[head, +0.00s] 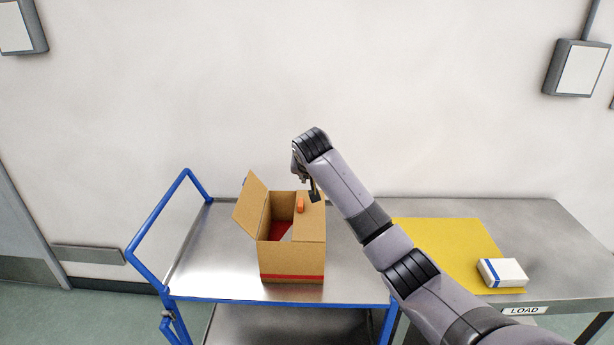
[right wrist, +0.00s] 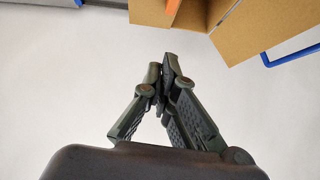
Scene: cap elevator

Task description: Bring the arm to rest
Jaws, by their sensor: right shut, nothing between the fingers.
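My right arm reaches in from the lower right in the head view, and its gripper (head: 311,190) hangs at the back right of an open cardboard box (head: 291,262). The fingers are shut and empty. In the right wrist view the shut gripper (right wrist: 160,78) shows with its fingertips together, and the box (right wrist: 255,28) is at the top right, apart from the fingers. A small orange thing (head: 300,205) shows at the box's right flap. My left gripper is not in view.
The box stands on a steel cart (head: 220,250) with a blue handle (head: 160,215). To the right, a steel table (head: 540,225) marked LOAD bears a yellow mat (head: 440,240) and a white and blue carton (head: 503,272). The wall behind has grey panels.

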